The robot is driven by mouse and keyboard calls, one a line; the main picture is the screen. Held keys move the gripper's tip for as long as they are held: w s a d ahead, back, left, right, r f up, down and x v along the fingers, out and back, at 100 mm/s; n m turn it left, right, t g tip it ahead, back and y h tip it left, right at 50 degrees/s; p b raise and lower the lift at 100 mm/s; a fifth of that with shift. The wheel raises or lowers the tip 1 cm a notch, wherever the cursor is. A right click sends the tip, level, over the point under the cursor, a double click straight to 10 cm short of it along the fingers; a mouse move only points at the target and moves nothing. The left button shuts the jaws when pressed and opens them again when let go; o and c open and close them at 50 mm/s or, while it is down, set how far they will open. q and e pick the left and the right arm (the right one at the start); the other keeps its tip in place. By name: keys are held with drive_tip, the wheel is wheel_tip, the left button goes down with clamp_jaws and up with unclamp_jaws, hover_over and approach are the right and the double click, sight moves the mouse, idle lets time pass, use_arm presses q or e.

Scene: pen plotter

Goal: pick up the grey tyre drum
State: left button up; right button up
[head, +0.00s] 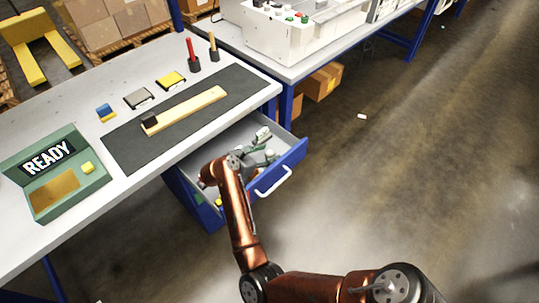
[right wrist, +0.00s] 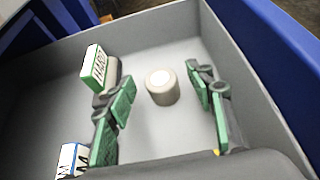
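The grey tyre drum (right wrist: 162,88) is a short, pale grey cylinder with a white top. It stands upright on the floor of the open drawer, in the middle of the right wrist view. My right gripper (right wrist: 160,112) is inside the drawer, open, with green-padded fingers apart on the left and right of the drum. Gaps show between the drum and both fingers. In the head view my right gripper (head: 260,154) reaches into the drawer (head: 289,158), and I cannot make out the drum there. My left gripper is not in view.
A green-and-white box (right wrist: 94,67) stands close to the left finger, and a blue-and-white box (right wrist: 72,160) lies lower left. Grey drawer walls surround the gripper. The workbench (head: 75,220) above carries a green READY box (head: 58,172) and a dark mat (head: 130,157).

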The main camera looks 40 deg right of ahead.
drive_tip(key=c, duration=1.1)
